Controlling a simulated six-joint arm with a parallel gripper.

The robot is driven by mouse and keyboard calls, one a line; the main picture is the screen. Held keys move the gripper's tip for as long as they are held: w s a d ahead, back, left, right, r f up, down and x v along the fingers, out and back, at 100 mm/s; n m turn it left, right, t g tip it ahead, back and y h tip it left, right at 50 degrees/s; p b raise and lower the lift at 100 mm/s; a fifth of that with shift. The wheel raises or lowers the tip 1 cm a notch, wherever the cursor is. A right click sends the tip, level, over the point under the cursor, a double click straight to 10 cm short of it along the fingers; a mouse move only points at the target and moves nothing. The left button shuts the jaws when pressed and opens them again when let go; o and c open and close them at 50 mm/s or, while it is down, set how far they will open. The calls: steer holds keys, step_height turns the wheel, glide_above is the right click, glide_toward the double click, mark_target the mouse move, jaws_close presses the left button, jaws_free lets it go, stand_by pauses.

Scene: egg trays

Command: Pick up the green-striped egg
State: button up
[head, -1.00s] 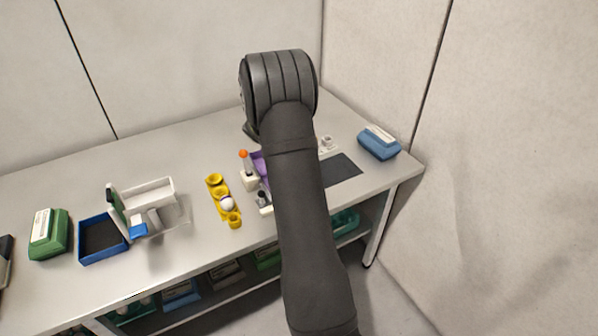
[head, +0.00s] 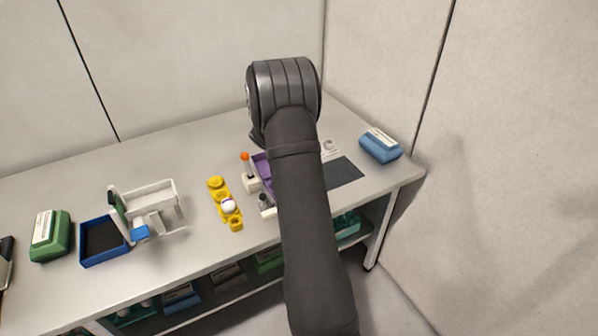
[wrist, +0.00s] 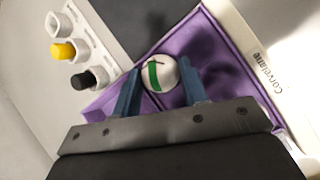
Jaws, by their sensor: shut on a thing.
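The green-striped egg (wrist: 153,76), white with a green band, is between the two blue fingers of my gripper (wrist: 159,86) in the wrist view. My gripper is shut on it. Purple cloth or tray lining (wrist: 221,62) lies behind and around the egg; I cannot tell whether the egg touches it. In the head view my own arm hides the gripper and the egg, and only the left edge of the purple tray (head: 262,166) shows.
A yellow egg holder (head: 217,184) with a white egg (head: 229,207) stands left of my arm. An orange-topped stick (head: 245,157) rises close to the purple tray. A white rack (head: 155,191), blue tray (head: 104,260) and green box (head: 50,235) stand farther left. A blue box (head: 380,146) is right.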

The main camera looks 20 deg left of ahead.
step_height(320, 180, up, 4)
steer(key=s+d+r, duration=0.2)
steer(key=d+r, duration=0.4)
steer(key=d, duration=0.5)
steer(key=s+a+f+n+t+y, duration=0.1)
steer(key=s+a+n, duration=0.3)
steer(key=a, duration=1.3)
steer(key=s+a+n+y, duration=0.1)
steer(key=s+a, duration=0.5)
steer(key=a, duration=1.1)
steer(key=shift+w+a+f+n+y, duration=0.3)
steer(key=shift+a+f+n+y, duration=0.35)
steer(key=shift+f+n, duration=0.7)
steer(key=shift+w+a+f+n+y, duration=0.35)
steer(key=shift+f+n+y, duration=0.45)
steer(key=shift+f+n, duration=0.55)
steer(key=shift+w+a+f+n+y, duration=0.3)
steer(key=shift+a+f+n+y, duration=0.35)
steer(key=shift+f+n, duration=0.7)
steer(key=shift+d+f, duration=0.15)
steer(key=shift+f, duration=0.15)
